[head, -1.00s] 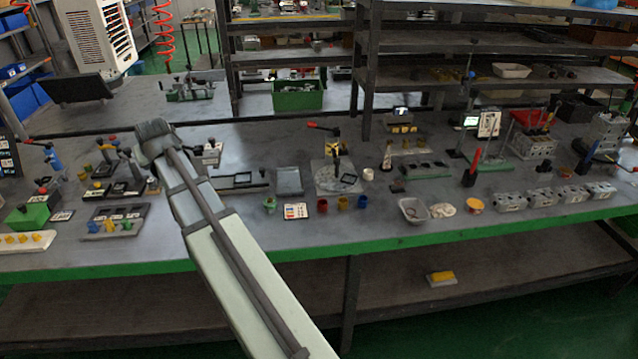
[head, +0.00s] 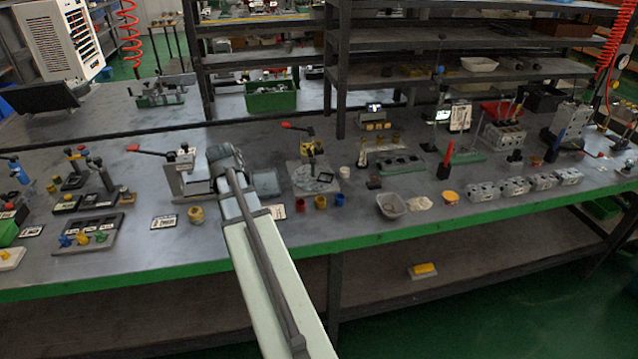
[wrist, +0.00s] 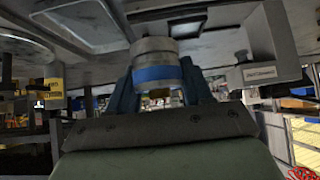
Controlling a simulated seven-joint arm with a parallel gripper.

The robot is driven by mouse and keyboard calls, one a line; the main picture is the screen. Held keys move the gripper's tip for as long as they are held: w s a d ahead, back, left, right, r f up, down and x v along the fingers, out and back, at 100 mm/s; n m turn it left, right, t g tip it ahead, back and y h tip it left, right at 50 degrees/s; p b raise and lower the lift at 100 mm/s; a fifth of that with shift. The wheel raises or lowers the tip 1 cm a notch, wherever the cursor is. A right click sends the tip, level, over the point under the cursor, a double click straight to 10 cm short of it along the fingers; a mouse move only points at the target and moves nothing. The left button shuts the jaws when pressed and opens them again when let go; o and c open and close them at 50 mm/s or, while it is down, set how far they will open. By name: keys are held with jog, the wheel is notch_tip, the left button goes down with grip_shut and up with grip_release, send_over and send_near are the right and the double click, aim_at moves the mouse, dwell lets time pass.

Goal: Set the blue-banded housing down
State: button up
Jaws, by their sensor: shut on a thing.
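The blue-banded housing (wrist: 155,72) is a grey cylinder with a blue band, seen in the wrist view between the two blue fingers of my gripper (wrist: 160,84). My gripper is shut on it. My wrist is above the bench, just right of a grey fixture with a red lever (head: 184,160). Whether the housing touches any surface below it cannot be told.
The workbench (head: 255,247) has a green front edge. A yellow cup (head: 196,215) stands left of my arm. Red (head: 320,202) and blue (head: 340,200) cups stand to its right, before a turntable-like fixture (head: 314,177).

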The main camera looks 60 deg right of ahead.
jog(key=shift+w+d+r, duration=0.1)
jog(key=shift+w+r, duration=0.1)
jog(key=shift+m, duration=0.3)
jog(key=shift+f, duration=5)
jog(key=shift+f, duration=0.15)
jog(key=o, duration=1.1)
jog(key=shift+o, duration=0.2)
